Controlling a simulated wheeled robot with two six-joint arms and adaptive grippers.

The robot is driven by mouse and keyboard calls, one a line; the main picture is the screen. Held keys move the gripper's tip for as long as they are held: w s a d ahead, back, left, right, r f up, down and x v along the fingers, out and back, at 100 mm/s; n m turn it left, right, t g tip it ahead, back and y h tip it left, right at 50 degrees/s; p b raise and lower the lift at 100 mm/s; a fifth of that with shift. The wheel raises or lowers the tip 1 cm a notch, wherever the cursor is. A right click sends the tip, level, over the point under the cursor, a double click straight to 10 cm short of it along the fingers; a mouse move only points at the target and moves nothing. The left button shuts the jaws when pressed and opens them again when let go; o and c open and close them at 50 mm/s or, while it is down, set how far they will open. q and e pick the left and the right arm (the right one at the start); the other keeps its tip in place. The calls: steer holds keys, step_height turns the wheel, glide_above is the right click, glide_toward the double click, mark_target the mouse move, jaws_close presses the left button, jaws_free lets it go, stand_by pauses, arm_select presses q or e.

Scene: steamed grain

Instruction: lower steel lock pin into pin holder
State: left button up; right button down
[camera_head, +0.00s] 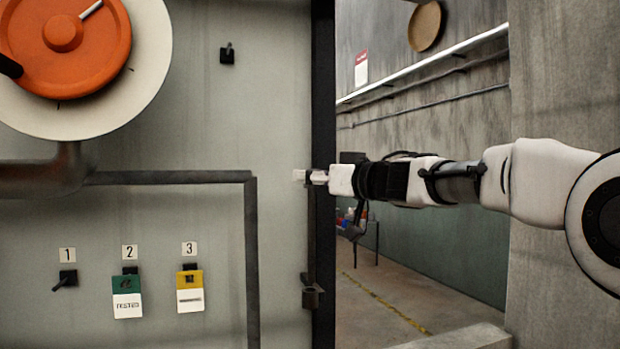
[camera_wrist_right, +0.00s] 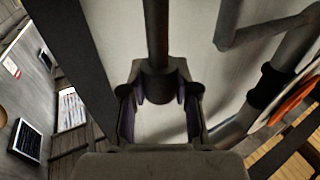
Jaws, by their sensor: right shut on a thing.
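My right gripper (camera_head: 303,176) reaches in from the right to the edge of the grey panel and is shut on the steel lock pin (camera_head: 311,235). The pin shows as a dark upright rod hanging below the gripper along the panel's dark edge. In the right wrist view, the gripper (camera_wrist_right: 159,98) has a finger on each side of the pin's thicker end, and the pin's rod (camera_wrist_right: 157,32) runs away to the top of the picture. The pin holder (camera_head: 313,296) looks like a small dark bracket low on that edge; I cannot tell whether the pin touches it. My left gripper is out of view.
The grey panel (camera_head: 200,120) carries an orange wheel (camera_head: 95,65), a bent pipe (camera_head: 170,178) and numbered switches with green (camera_head: 126,285) and yellow (camera_head: 190,280) tags.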

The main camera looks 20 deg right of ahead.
steer(key=shift+w, duration=0.2)
steer(key=shift+a+p, duration=0.25)
steer(key=shift+p, duration=0.1)
steer(key=shift+d, duration=0.15)
steer(key=shift+p, duration=0.3)
steer(key=shift+s+f, duration=0.15)
steer(key=shift+f, duration=0.15)
stand_by(1.0)
